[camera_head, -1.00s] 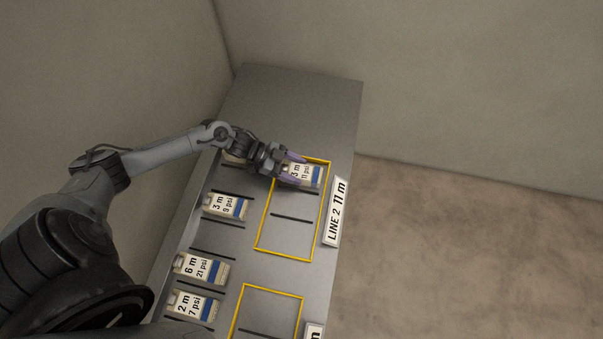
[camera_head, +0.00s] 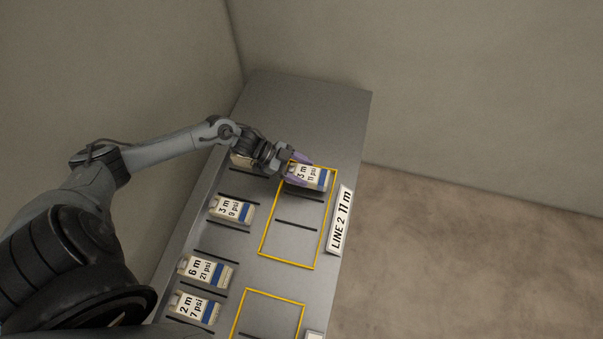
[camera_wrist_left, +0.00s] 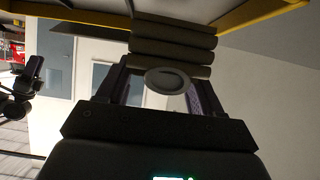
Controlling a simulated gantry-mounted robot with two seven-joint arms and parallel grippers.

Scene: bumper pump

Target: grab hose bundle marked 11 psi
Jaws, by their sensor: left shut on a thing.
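The hose bundle marked 3 m, 11 psi (camera_head: 312,177) is at the far end of the upper yellow frame (camera_head: 263,238), in the head view. My left gripper (camera_head: 299,170) is shut on this bundle, with a purple finger on each side of it. In the left wrist view the bundle's stacked dark hoses (camera_wrist_left: 172,50) lie between my left gripper's fingers (camera_wrist_left: 160,88). I cannot tell whether the bundle touches the table.
Bundles marked 3 m 9 psi (camera_head: 231,211), 6 m 21 psi (camera_head: 206,271) and 2 m 7 psi (camera_head: 195,307) lie along the left of the grey table (camera_head: 300,105). Another bundle (camera_head: 240,160) is partly hidden behind my wrist. A LINE 2 11 m sign (camera_head: 340,220) stands right of the frame.

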